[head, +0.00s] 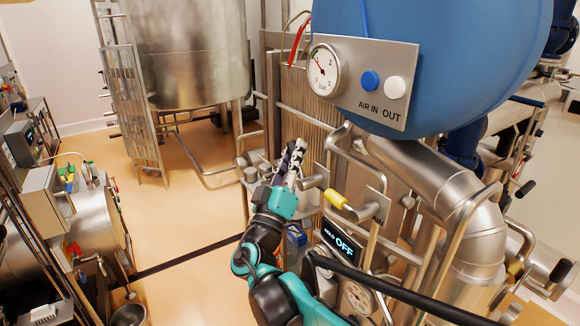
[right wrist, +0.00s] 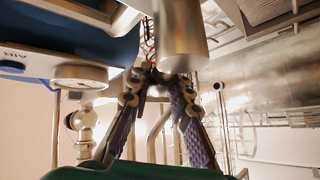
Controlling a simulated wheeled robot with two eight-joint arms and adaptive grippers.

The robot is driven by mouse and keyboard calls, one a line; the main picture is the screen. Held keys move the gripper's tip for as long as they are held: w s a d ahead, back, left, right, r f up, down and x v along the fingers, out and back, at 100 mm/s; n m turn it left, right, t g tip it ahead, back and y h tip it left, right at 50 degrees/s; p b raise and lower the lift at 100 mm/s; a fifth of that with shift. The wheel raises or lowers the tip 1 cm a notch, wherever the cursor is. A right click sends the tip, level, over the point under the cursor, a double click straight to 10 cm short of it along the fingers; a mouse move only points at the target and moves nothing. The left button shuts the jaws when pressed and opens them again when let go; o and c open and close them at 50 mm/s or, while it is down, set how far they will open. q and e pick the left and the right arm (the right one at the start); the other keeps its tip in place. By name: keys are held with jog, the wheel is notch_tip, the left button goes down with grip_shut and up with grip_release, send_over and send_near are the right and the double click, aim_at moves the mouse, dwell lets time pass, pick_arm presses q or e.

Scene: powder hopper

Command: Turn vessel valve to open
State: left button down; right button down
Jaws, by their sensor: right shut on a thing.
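The blue vessel (head: 430,60) fills the top right of the head view. My right gripper (head: 297,153) is below and left of it, with its purple-padded fingers pointing up. In the right wrist view its fingers (right wrist: 158,80) lean together at the tips. They are shut on a small part that appears to be the vessel valve's handle, mostly hidden between the fingertips. A grey metal cylinder (right wrist: 180,35) stands close by the tips in the right wrist view. A lever with a yellow grip (head: 335,199) is right of the gripper, apart from it. My left gripper is not in view.
A panel (head: 362,82) with a gauge (head: 324,66), a blue button and a white button is on the vessel. A display reading OFF (head: 341,241) and metal pipes (head: 440,190) crowd the right side. A steel tank (head: 188,50) stands at the back.

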aim_at(306, 183)
jog(key=m+h, duration=0.2)
jog(key=s+d+m+h+b, duration=0.1)
jog(key=m+h, duration=0.1)
jog(key=m, duration=0.1)
jog(key=s+m+h+b, duration=0.1)
jog(key=m+h, duration=0.1)
jog(key=h, duration=0.1)
jog(key=shift+d+r+m+g, duration=0.3)
jog(key=shift+r+m+g, duration=0.05)
jog(key=shift+m+g, duration=0.05)
jog(key=m+g+h, duration=0.1)
jog(key=m, duration=0.1)
jog(key=s+m+h+b, duration=0.1)
jog(key=h, duration=0.1)
jog(key=d+m+g+h, duration=0.1)
jog(key=m, duration=0.1)
jog(key=shift+s+r+m+g, duration=0.15)
jog(key=shift+s+m+g, duration=0.05)
jog(key=shift+m+g, duration=0.1)
jog(key=shift+m+g+h+b, duration=0.35)
jog(key=shift+m+g+h, duration=0.15)
jog(key=shift+m+h, duration=0.25)
jog(key=shift+d+m+g+h, duration=0.1)
jog(key=shift+m+g+h, duration=0.25)
jog(key=shift+m, duration=0.1)
